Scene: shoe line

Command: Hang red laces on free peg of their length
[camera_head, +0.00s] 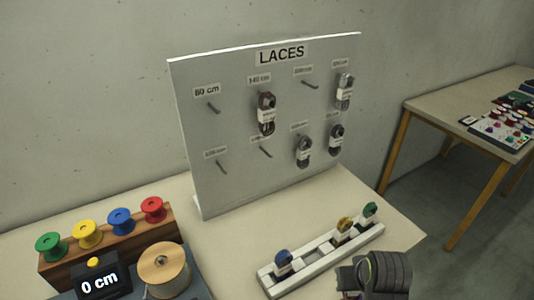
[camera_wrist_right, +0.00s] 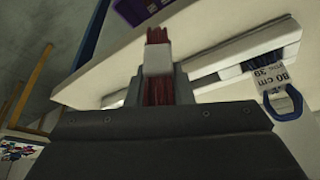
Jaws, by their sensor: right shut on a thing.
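The red laces (camera_wrist_right: 158,88), a bundle with a white band, are held upright in my right gripper (camera_wrist_right: 158,105) in the right wrist view. No length can be read on the band from here. The white board (camera_head: 235,150) marked LACES has free pegs: top left (camera_head: 213,107) labelled 80 cm, top third (camera_head: 310,84), bottom left (camera_head: 221,167) and bottom second (camera_head: 265,153). Their other labels are too blurred to read. My left gripper is out of view.
Other laces (camera_head: 266,112) hang on several pegs. A white slotted tray (camera_head: 320,262) holds blue (camera_head: 283,260), yellow and green laces; the blue tag (camera_wrist_right: 272,75) reads 80 cm. Colored spools and a 0 cm display (camera_head: 99,280) stand left. A second table (camera_head: 450,105) stands right.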

